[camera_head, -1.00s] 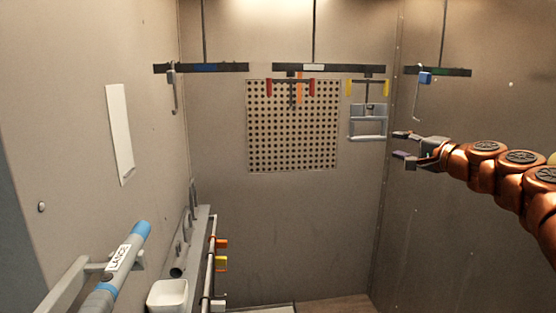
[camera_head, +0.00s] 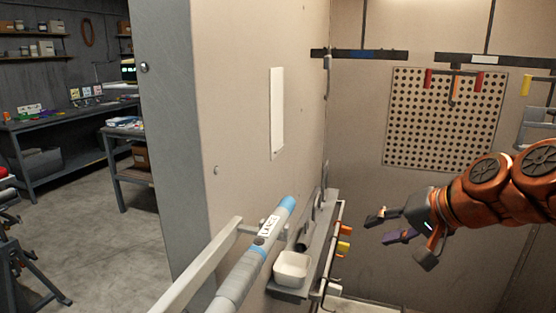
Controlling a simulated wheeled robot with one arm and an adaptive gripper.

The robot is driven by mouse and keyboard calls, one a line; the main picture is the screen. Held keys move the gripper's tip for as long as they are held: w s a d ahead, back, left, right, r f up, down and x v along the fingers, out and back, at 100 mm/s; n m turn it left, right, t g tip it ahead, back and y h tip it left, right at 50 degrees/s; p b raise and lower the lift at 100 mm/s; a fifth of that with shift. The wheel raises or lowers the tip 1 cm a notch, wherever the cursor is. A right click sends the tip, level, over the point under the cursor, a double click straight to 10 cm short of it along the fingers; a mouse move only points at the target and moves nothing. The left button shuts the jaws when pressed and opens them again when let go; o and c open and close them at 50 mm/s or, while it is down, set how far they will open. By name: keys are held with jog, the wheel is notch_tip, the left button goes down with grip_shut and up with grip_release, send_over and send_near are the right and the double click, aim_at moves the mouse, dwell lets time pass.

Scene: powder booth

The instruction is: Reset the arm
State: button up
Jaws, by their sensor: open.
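My gripper (camera_head: 388,228) is at the right of the head view, at the end of my copper-coloured arm. Its two fingers point left and stand apart, with nothing between them. It is in open air in front of the booth's back wall, below the perforated panel (camera_head: 442,118). No object touches it in this view.
A grey shelf (camera_head: 290,292) on the left booth wall carries a white cup (camera_head: 292,268) and orange and yellow clips. A blue-and-grey tube labelled LANCE (camera_head: 262,245) lies in front. Hanging bars (camera_head: 360,54) cross the booth top. A workbench (camera_head: 60,120) stands outside at left.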

jog(key=s+a+f+n+g+h, duration=0.1)
jog(key=s+a+f+n+g, duration=0.15)
jog(key=s+a+f, duration=0.35)
jog(key=s+d+f+g+h, duration=0.1)
jog(key=s+f+g, duration=0.1)
jog(key=s+f, duration=0.2)
jog(key=s+d+f+n+g+h+p, duration=0.1)
jog(key=s+f, duration=0.3)
jog(key=s, duration=0.6)
jog(key=s+d+f+n+g+h, duration=0.1)
jog(key=s+f+g+h, duration=0.2)
jog(key=s, duration=0.4)
jog(key=shift+s+d+f+g, duration=0.35)
jog(key=shift+f+g, duration=0.1)
jog(key=shift+f, duration=0.3)
jog(key=shift+a+n, duration=0.1)
jog(key=shift+n, duration=0.15)
